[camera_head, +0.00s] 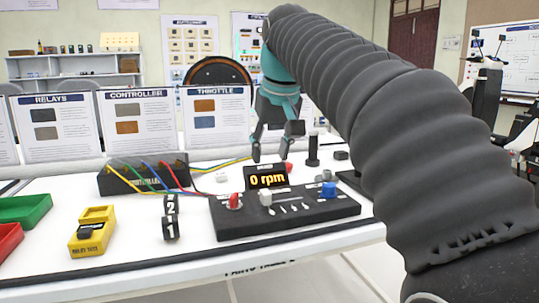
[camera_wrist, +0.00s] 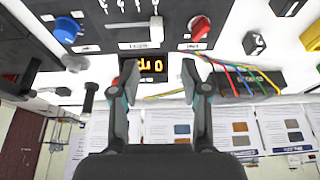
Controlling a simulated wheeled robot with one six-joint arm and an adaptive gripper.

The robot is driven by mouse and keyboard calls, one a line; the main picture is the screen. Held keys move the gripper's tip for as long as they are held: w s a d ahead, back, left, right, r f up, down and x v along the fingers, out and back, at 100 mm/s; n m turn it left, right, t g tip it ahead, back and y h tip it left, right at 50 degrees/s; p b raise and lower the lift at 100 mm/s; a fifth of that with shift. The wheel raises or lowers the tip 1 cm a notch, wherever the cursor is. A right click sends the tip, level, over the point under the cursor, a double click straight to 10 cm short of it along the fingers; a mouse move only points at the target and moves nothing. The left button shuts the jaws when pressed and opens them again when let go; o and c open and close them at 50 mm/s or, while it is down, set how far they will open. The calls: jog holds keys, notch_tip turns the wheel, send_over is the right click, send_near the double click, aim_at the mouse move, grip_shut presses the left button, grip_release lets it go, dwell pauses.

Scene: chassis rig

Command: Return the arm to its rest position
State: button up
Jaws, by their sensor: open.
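My arm, in a dark ribbed sleeve, reaches over the table from the right in the head view. My gripper (camera_head: 270,152) is teal and grey and points down above the back of the control panel (camera_head: 330,210). Its fingers are apart with nothing between them. In the wrist view, which is upside down, the open fingertips of my gripper (camera_wrist: 160,76) frame the lit display (camera_wrist: 153,65). The display (camera_head: 267,180) reads "0 rpm" in the head view. The fingers look clear of the panel, but the exact height is hard to tell.
The panel carries a red knob (camera_head: 234,201), a white lever (camera_head: 265,198) and a blue knob (camera_head: 329,189). A black controller box (camera_head: 130,180) with coloured wires, a yellow relay holder (camera_head: 92,231) and a green tray (camera_head: 24,209) stand left. Signs line the back.

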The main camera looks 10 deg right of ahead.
jog(key=s+d+f+m+p, duration=0.1)
jog(key=s+d+f, duration=0.2)
jog(key=s+f, duration=0.8)
jog(key=s+d+f+t+p, duration=0.1)
jog(key=s+d+f+p, duration=0.1)
jog(key=s+f, duration=1)
jog(key=shift+d+f+m+h, duration=0.3)
jog(key=shift+d+f+m, duration=0.15)
jog(key=shift+f, duration=0.35)
jog(key=shift+s, duration=0.1)
dwell(1.7)
